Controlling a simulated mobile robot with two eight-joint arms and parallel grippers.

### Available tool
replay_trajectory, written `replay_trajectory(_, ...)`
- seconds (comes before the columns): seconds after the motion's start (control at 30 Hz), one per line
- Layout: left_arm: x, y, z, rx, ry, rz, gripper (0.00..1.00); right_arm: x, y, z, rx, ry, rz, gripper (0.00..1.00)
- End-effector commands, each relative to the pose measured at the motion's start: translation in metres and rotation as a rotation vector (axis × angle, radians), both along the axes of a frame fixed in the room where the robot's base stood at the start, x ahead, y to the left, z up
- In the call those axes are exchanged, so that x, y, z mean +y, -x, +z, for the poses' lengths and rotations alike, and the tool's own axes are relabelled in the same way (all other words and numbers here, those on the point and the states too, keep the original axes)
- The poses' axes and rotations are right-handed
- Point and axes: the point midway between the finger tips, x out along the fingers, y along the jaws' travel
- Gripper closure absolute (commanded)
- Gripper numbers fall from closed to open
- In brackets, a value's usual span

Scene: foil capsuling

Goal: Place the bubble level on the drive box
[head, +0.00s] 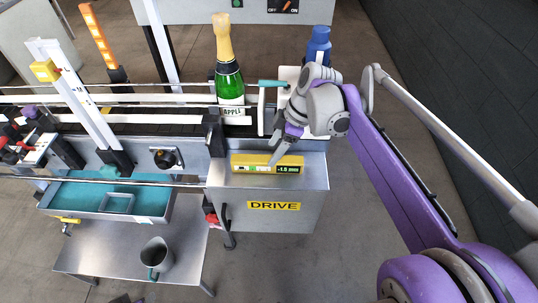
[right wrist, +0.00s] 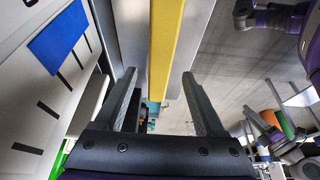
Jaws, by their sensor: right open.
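The bubble level (head: 240,164) is a yellow bar with a lit green display. In the head view it lies lengthwise along the top of the drive box (head: 310,182), a grey metal box with a yellow DRIVE label on its front. My right gripper (head: 277,157) is at the level, its fingers partly covering the middle. In the right wrist view the yellow level (right wrist: 166,45) runs between the two open fingers of my right gripper (right wrist: 160,85), with gaps on both sides. My left gripper is not in view.
Conveyor rails run left. A teal-lined tray (head: 80,197) and a grey mug (head: 157,257) are at the lower left. Floor is clear right of the box.

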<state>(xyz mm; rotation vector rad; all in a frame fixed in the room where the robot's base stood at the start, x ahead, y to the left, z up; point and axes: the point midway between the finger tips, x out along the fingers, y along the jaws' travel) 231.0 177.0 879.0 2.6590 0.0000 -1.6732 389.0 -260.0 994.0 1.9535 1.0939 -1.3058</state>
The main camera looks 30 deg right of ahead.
Motion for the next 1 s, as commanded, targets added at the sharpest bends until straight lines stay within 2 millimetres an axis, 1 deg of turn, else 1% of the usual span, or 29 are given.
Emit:
replay_trajectory(0.03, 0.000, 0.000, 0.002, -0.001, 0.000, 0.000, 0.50, -0.005, 0.003, 0.013, -0.001, 0.000, -0.004, 0.28)
replay_trajectory(0.2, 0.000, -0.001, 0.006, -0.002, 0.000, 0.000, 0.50, -0.015, 0.010, 0.043, 0.000, 0.000, -0.002, 0.28)
replay_trajectory(0.33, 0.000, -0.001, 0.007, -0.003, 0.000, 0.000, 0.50, -0.021, 0.013, 0.059, 0.000, 0.000, -0.002, 0.28)
replay_trajectory(0.4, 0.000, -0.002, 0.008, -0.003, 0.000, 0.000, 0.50, -0.022, 0.014, 0.063, 0.000, 0.000, -0.002, 0.28)
replay_trajectory(0.47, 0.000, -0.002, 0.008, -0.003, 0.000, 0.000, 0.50, -0.020, 0.016, 0.063, 0.004, 0.003, -0.015, 0.28)
replay_trajectory(0.57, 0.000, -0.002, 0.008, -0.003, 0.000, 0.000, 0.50, -0.007, 0.027, 0.051, 0.028, 0.021, -0.089, 0.28)
replay_trajectory(0.63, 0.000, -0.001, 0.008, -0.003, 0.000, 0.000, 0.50, 0.009, 0.040, 0.035, 0.050, 0.042, -0.187, 0.28)
replay_trajectory(0.77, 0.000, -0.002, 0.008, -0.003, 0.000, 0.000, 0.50, 0.040, 0.075, -0.008, 0.064, 0.078, -0.438, 0.28)
replay_trajectory(0.8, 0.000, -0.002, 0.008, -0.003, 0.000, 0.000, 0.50, 0.048, 0.086, -0.022, 0.058, 0.083, -0.518, 0.28)
replay_trajectory(0.9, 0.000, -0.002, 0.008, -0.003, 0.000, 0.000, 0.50, 0.064, 0.113, -0.054, 0.028, 0.072, -0.702, 0.28)
replay_trajectory(1.0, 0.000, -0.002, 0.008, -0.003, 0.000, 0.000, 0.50, 0.075, 0.134, -0.079, -0.009, 0.041, -0.848, 0.28)
